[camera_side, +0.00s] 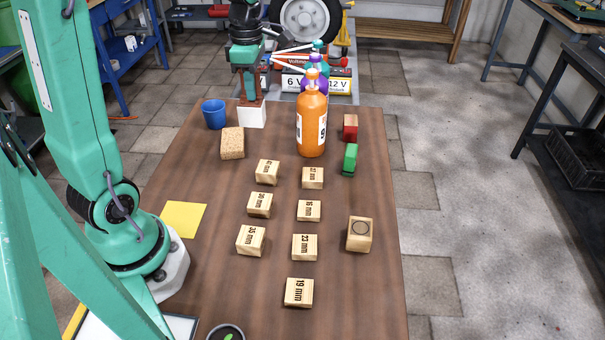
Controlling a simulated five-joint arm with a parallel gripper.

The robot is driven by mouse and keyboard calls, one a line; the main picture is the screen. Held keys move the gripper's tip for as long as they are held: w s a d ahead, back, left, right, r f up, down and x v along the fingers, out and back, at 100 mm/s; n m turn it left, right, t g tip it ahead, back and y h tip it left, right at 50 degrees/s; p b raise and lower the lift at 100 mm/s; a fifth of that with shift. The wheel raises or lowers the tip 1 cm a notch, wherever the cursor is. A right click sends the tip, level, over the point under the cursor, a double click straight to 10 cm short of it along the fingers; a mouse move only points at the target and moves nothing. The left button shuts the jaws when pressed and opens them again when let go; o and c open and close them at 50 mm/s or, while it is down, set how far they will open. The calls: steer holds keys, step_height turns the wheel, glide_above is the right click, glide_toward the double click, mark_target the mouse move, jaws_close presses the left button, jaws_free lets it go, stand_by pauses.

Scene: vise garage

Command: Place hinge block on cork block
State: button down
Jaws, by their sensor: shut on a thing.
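My gripper (251,101) points down near the back of the brown table. The cork block (232,143) is a speckled tan block lying on the table. It is in front of the white block and a little to its left in the picture. The top of the cork block is bare.
A blue cup (214,114) stands left of the white block. An orange bottle (311,125) stands to the right, with red (350,127) and green (350,159) blocks beyond. Several labelled wooden blocks (304,247) fill the table's middle. A yellow sheet (184,219) lies at left.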

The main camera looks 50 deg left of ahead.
steer(key=shift+s+a+f, duration=0.15)
steer(key=shift+a+f, duration=2.6)
steer(key=shift+a, duration=0.2)
steer(key=shift+s+a+f, duration=0.15)
steer(key=shift+a+f, duration=2.6)
steer(key=shift+a, duration=0.15)
steer(key=c, duration=1.5)
jaws_free()
steer(key=shift+f, duration=0.15)
step_height(320, 180, up, 12)
steer(key=shift+r, duration=0.15)
